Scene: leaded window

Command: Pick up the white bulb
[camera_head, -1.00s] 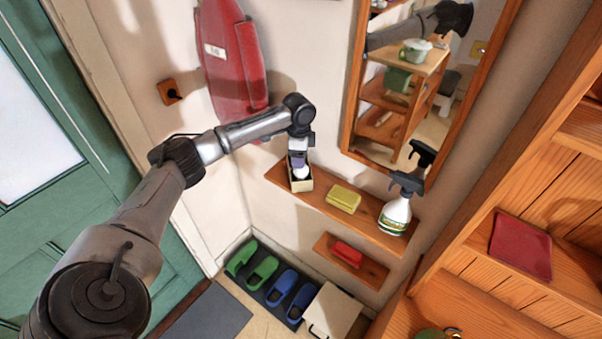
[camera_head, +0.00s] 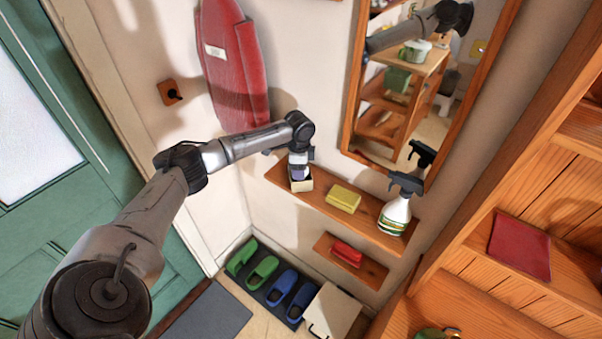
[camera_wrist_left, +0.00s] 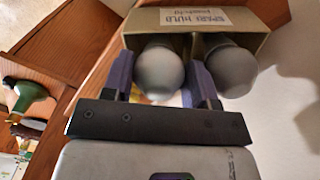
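An open cardboard box (camera_head: 303,185) stands at the left end of the wall shelf. In the left wrist view the box (camera_wrist_left: 262,48) has a handwritten label and two pale round bulbs. One whitish bulb (camera_wrist_left: 158,74) is at the left and a greyer bulb (camera_wrist_left: 230,72) at the right. My left gripper (camera_head: 298,172) points down into the box. In the wrist view its purple fingers (camera_wrist_left: 160,76) are spread on either side of the left bulb, the right finger between the two bulbs. Contact with the bulb is not clear. My right gripper is not in view.
The wooden shelf (camera_head: 322,208) also holds a yellow sponge-like block (camera_head: 344,198) and a spray bottle (camera_head: 396,212). A lower small shelf carries a red item (camera_head: 346,253). A mirror (camera_head: 408,85) hangs above, and a red ironing board (camera_head: 234,65) leans on the wall.

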